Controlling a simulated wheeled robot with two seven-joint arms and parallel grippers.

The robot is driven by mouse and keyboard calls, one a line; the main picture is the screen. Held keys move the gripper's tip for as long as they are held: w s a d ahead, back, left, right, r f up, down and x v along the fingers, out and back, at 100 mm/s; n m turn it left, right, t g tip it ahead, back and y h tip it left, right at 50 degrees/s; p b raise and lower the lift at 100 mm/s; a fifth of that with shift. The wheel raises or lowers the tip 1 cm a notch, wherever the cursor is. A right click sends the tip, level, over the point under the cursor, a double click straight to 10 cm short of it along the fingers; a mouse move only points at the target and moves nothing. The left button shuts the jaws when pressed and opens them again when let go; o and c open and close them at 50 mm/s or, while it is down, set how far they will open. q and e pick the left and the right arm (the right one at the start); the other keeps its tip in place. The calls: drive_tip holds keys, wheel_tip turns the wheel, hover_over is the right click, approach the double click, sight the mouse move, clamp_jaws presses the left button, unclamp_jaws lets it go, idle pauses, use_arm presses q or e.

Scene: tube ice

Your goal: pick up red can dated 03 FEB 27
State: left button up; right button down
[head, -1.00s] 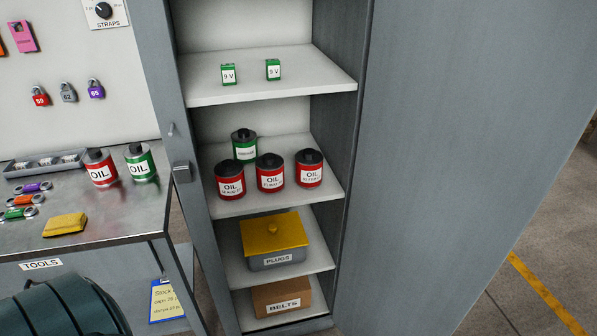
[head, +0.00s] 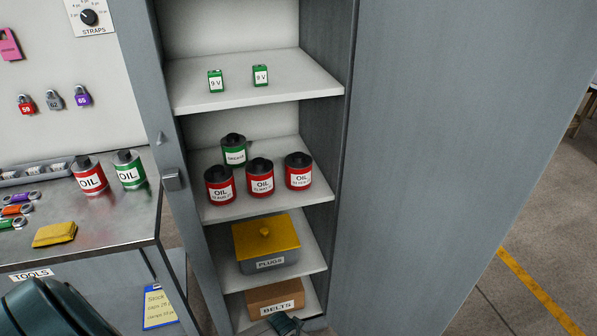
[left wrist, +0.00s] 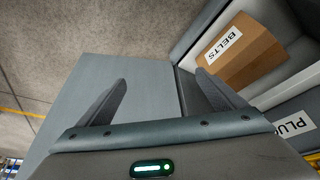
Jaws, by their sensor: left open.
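Three red oil cans stand side by side on the middle cabinet shelf in the head view: left (head: 220,186), middle (head: 260,178) and right (head: 298,171). Small print below OIL on their labels is too small to read surely. Another red oil can (head: 90,175) stands on the workbench; no date is readable on it. My left gripper (left wrist: 165,95) is open and empty in the left wrist view, near the belts box (left wrist: 240,52). A dark part of my own arm or gripper shows at the bottom edge of the head view, below the cans. My right gripper is not seen.
A green can (head: 234,151) stands behind the red cans. The shelf above (head: 190,97) holds two 9 V batteries. Below are a yellow-lidded plugs box (head: 268,238) and the belts box (head: 275,298). The cabinet door (head: 430,150) is at the right. A green can (head: 129,170) stands on the workbench.

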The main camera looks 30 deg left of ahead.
use_arm(q)
drive_tip(key=w+r, duration=1.1)
drive_tip(key=r, duration=0.5)
wheel_tip(320, 180, up, 37)
drive_tip(key=n+t+y+p, duration=0.1)
drive_tip(key=n+y+p, duration=0.15)
drive_tip(key=n, duration=0.35)
hover_over(300, 157)
drive_tip(key=s+d+b, duration=0.1)
drive_tip(key=s, duration=0.2)
drive_tip(key=shift+d+r+y, duration=0.15)
drive_tip(key=shift+d+y, duration=0.05)
drive_tip(key=shift+y, duration=0.15)
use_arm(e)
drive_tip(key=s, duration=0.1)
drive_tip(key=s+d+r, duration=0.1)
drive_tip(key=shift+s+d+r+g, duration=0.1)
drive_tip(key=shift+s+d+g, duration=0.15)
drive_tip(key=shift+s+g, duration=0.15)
use_arm(q)
drive_tip(key=shift+w, duration=0.1)
drive_tip(key=p+x, duration=0.2)
drive_tip(key=x, duration=0.3)
drive_tip(key=shift+w+a, duration=0.1)
drive_tip(key=shift+w, duration=0.05)
drive_tip(key=shift+x, duration=0.8)
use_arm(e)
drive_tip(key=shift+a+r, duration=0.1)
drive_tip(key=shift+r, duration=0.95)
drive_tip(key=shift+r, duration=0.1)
